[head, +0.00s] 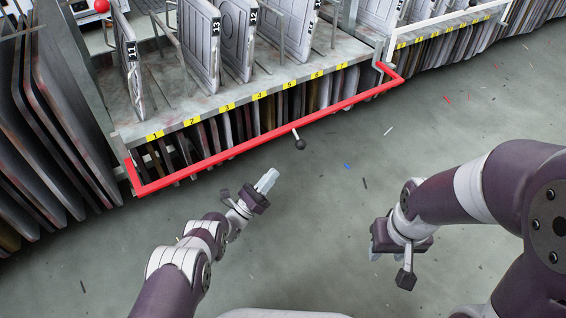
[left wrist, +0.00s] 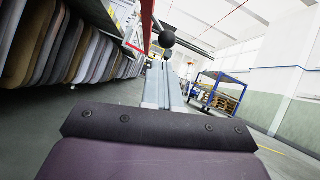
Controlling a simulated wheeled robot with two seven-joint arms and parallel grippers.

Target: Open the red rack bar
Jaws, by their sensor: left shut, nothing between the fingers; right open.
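The red rack bar (head: 240,148) runs along the front of the rack below the yellow number labels, with its ends bent back toward the rack. A dark ball knob (head: 300,144) on a short stem sticks out from the bar's middle. My left gripper (head: 267,179) is shut and empty, just left of and nearer than the knob, apart from it in the head view. In the left wrist view the knob (left wrist: 167,39) shows just beyond the tips of the shut fingers (left wrist: 164,85); I cannot tell whether they touch. My right gripper (head: 376,240) is open and empty over the floor at right.
The rack shelf (head: 180,100) holds several upright grey plates, with more plates stored below behind the bar. Large dark panels (head: 50,120) stand at the left. The grey floor in front is clear apart from small scraps. A blue cart (left wrist: 218,92) stands far off.

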